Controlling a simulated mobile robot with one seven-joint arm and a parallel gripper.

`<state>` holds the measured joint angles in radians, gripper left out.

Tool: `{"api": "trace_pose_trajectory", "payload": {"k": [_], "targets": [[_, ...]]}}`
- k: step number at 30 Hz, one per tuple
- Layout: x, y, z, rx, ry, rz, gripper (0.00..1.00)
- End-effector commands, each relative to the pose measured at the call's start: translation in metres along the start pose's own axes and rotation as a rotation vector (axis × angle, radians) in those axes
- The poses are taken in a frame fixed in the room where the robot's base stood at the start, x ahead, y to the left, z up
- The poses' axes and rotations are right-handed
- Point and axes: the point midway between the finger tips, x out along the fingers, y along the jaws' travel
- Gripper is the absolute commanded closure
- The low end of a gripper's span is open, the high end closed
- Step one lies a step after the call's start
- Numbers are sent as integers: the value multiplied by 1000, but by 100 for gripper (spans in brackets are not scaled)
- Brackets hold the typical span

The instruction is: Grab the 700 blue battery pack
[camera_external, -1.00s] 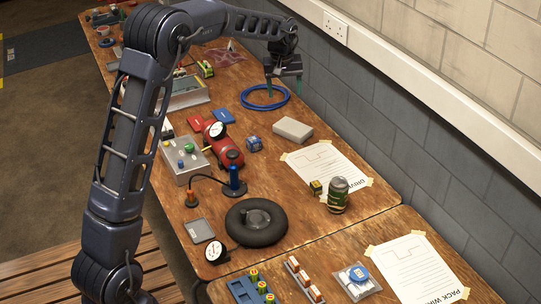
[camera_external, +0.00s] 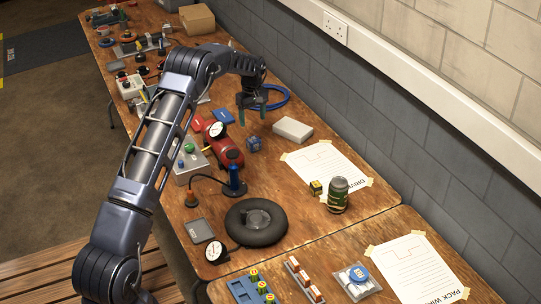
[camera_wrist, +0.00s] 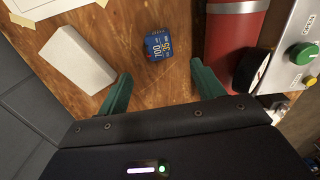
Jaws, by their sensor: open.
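The blue battery pack (camera_wrist: 159,45) is a small block marked "700" and "35" in the wrist view, standing on the wooden bench. In the external view the same blue pack (camera_external: 254,144) sits between the red cylinder and the pale box. My gripper (camera_wrist: 160,82) is open and empty, with its green fingers spread. In the wrist view the pack lies ahead of the fingertips, between their lines and apart from both. In the external view my gripper (camera_external: 251,112) hangs above the bench, just behind the pack.
A pale box (camera_wrist: 77,60) lies left of the pack in the wrist view. A red cylinder (camera_wrist: 233,40) and a grey switch panel (camera_wrist: 299,35) are close on the right. A blue cable coil (camera_external: 276,92) lies behind. Bare bench surrounds the pack.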

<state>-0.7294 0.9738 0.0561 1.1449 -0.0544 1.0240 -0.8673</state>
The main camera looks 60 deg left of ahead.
Motion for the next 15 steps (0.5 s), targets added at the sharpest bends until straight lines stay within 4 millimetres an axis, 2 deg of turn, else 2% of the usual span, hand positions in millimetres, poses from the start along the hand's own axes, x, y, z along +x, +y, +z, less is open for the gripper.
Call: {"api": "trace_pose_trajectory", "payload": {"k": [5, 15], "targets": [[13, 0, -1, -3, -1, -1, 33], [56, 0, 0, -3, -1, -1, 33]]}}
